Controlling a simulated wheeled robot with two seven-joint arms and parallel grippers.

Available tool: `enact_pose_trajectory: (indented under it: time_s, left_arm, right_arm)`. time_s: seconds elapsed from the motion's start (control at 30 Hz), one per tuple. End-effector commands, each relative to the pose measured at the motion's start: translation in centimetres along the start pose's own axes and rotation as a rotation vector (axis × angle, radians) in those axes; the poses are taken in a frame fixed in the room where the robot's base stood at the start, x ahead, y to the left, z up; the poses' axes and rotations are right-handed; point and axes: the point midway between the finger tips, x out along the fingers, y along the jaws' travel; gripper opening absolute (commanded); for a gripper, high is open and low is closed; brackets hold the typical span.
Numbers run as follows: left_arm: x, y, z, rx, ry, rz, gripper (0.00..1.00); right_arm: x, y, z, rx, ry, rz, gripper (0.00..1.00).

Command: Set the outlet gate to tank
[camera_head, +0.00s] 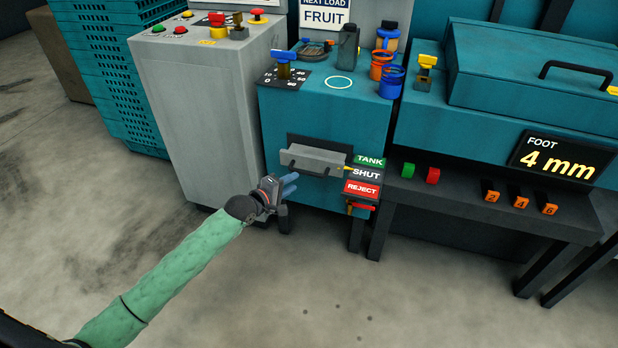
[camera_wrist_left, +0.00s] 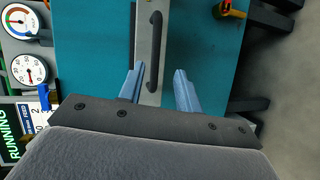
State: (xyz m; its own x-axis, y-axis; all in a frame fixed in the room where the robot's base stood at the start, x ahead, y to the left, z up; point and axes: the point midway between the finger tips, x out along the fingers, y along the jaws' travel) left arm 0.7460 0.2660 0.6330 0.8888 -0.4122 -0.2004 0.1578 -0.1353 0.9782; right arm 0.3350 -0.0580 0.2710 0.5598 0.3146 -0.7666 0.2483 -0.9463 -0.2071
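The outlet gate (camera_head: 313,158) is a grey flap across a dark opening in the front of the teal machine. Its dark bar handle (camera_wrist_left: 155,45) shows in the left wrist view. Beside the gate's right end are a green TANK label (camera_head: 370,161), a dark SHUT label (camera_head: 366,174) and a red REJECT label (camera_head: 361,189). A small yellow tip (camera_head: 346,169) at that end sits by the SHUT label. My left gripper (camera_head: 291,183) is open, just below and in front of the gate. In its wrist view the handle appears between the fingers; contact is unclear. My right gripper is out of view.
A red-handled valve (camera_head: 360,207) hangs below the labels. A grey control cabinet (camera_head: 190,110) stands left, and a dark bench (camera_head: 460,205) with buttons stands right. Cups and a bottle (camera_head: 348,48) stand on the machine top. The floor in front is clear.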

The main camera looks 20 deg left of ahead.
Motion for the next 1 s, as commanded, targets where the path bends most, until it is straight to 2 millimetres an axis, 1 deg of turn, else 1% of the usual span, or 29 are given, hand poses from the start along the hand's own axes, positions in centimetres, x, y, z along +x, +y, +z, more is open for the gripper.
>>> enact_pose_trajectory:
  time_s: [0.13,0.27,0.33,0.47,0.6,0.8,1.0]
  left_arm:
    - [0.0,0.4,0.0,-0.108,0.0,0.023,0.34]
    - [0.3,0.4,0.0,-0.138,0.0,0.021,0.34]
    - [0.7,0.4,0.0,-0.138,0.0,0.022,0.34]
    - [2.1,0.5,0.0,-0.136,0.0,0.021,0.34]
    - [4.0,0.5,0.0,-0.136,0.0,0.021,0.34]
    - [6.4,0.6,0.0,-0.135,0.0,0.021,0.34]
    - [7.6,0.5,0.0,-0.135,0.0,0.02,0.34]
  right_arm:
    - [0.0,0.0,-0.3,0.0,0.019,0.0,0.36]
    - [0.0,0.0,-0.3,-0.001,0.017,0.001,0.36]
    - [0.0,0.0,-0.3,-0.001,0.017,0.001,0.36]
    - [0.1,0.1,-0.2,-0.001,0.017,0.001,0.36]
    - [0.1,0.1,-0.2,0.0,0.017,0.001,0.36]
    - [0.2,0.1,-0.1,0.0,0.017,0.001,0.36]
    - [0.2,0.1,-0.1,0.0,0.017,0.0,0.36]
